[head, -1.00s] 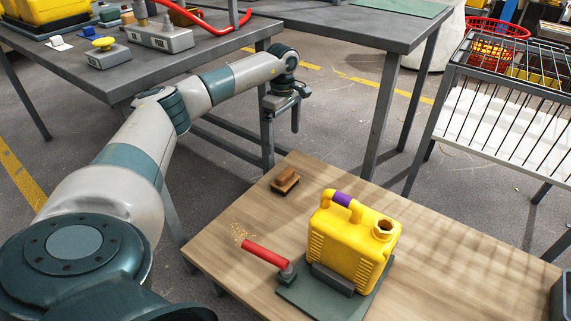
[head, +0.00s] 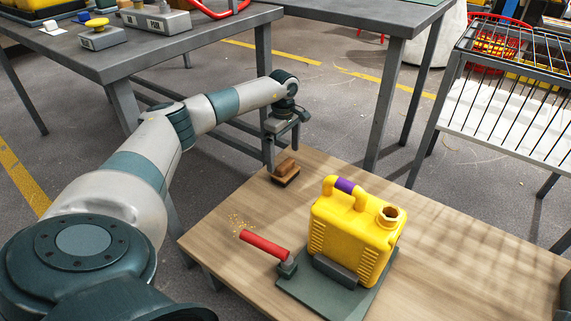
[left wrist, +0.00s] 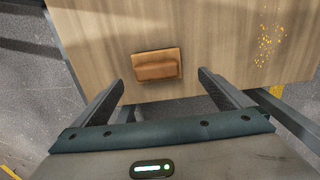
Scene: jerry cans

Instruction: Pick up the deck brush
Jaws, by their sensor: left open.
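The deck brush (head: 286,171) is a small brown wooden block brush. It lies at the far left edge of the wooden table in the head view. My left gripper (head: 283,136) points down above and just behind the brush in that view, apart from it. In the left wrist view the brush (left wrist: 157,66) lies ahead of the open left fingers (left wrist: 160,90), roughly centred between them, with nothing held. My right gripper is not in view.
A yellow jerry can (head: 352,228) with a purple band stands on a dark green plate (head: 300,292) with a red-handled clamp (head: 265,245). Golden crumbs (head: 238,222) lie left of it. A grey bench (head: 185,45) stands behind my left arm. A wire rack (head: 500,110) stands at right.

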